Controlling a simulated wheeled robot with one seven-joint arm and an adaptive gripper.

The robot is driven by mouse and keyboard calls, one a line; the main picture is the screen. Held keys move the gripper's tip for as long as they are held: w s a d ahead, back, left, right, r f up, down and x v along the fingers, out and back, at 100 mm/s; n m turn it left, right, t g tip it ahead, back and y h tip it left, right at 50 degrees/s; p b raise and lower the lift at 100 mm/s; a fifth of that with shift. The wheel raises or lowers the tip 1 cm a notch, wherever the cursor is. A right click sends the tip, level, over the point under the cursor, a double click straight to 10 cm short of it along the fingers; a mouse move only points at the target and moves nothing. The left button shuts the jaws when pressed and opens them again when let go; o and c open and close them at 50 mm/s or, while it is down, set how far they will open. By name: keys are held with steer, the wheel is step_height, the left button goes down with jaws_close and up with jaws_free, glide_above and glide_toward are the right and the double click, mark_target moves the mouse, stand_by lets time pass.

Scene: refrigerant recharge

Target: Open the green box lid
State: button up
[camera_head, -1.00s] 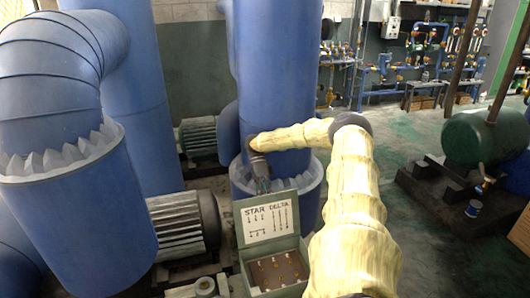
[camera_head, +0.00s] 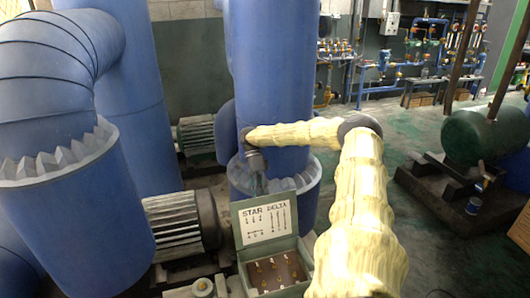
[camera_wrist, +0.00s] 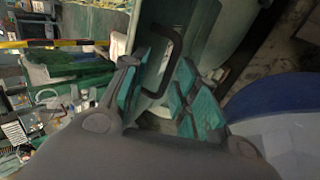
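The green box (camera_head: 242,274) stands low in the middle of the head view, with terminals visible inside. Its lid (camera_head: 239,222) is raised and stands upright at the back, its inner face with a white "STAR DELTA" label turned to the camera. My gripper (camera_head: 260,184) is just behind and above the lid's top edge, small and partly hidden there. In the wrist view, my gripper's (camera_wrist: 165,85) teal-padded fingers are apart. A dark handle (camera_wrist: 177,45) on a green surface shows in and beyond the gap between them; I cannot tell whether they touch it.
A large blue pipe (camera_head: 270,80) rises right behind the gripper. A grey-finned motor (camera_head: 173,225) stands left of the box. A green tank (camera_head: 475,137) is at the right, with open floor (camera_head: 420,235) between it and my arm.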

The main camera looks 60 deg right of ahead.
step_height(320, 180, up, 8)
steer(key=shift+d+r, duration=0.15)
stand_by(0.5)
stand_by(0.5)
